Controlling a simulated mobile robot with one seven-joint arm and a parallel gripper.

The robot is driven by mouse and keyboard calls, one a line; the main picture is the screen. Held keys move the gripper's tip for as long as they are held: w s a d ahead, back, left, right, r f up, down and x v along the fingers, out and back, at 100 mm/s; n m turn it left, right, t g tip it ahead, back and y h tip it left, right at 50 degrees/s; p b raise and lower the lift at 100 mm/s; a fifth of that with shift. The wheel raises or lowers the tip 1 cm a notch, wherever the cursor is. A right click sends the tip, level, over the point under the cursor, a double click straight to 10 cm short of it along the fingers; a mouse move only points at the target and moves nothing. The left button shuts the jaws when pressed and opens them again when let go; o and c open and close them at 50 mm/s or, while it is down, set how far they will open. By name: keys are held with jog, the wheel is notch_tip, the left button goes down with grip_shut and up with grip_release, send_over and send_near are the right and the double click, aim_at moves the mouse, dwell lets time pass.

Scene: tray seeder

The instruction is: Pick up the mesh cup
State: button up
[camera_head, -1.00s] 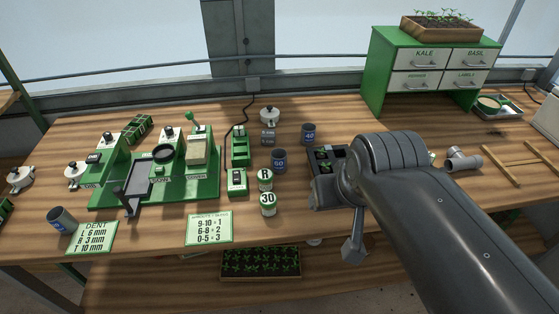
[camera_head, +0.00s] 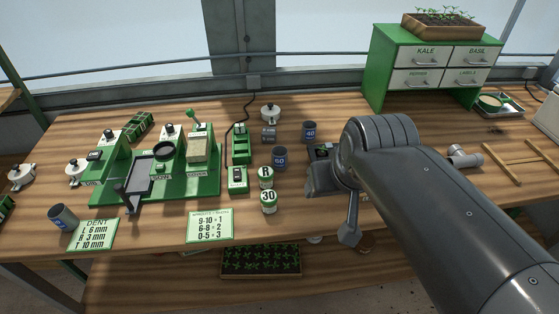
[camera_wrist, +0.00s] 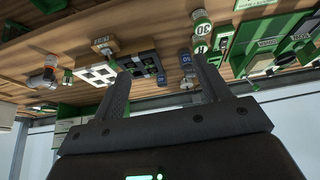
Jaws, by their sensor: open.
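Several dark grey cups with blue labels stand on the bench; I cannot tell which one is meant by the mesh cup. The cup marked 60 (camera_head: 280,157) stands at mid-bench, and the cup marked 40 (camera_head: 309,131) is behind it to the right. Another such cup (camera_head: 62,217) is tilted at the front left. A dark cup-like piece (camera_head: 268,134) is near a white-lidded pot. In the wrist view my gripper (camera_wrist: 161,70) is open and empty, with blue-labelled cups (camera_wrist: 186,58) beyond its right finger.
Green-and-white cylinders marked R (camera_head: 265,176) and 30 (camera_head: 268,201) stand in front of the 60 cup. A green seeder machine (camera_head: 205,185) fills the left. A green drawer cabinet (camera_head: 378,75) is at the back right. A dark tray (camera_head: 320,150) is partly hidden by my arm.

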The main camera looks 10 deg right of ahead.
jog(key=w+a+f+n, duration=0.1)
jog(key=w, duration=0.7)
jog(key=w+a+f+n, duration=0.1)
jog(key=w+a+f, duration=0.1)
jog(key=w, duration=0.6)
jog(key=g+y, duration=0.1)
send_near(280, 148)
jog(key=s, duration=0.2)
jog(key=shift+n, duration=0.3)
jog(key=x, duration=0.6)
jog(key=shift+w+a+f, duration=0.1)
jog(key=shift+a+f, duration=0.15)
jog(key=shift+a, duration=0.05)
jog(key=shift+x, duration=2.7)
jog(key=shift+c, duration=0.6)
jog(key=c, duration=0.9)
jog(key=shift+c, duration=0.2)
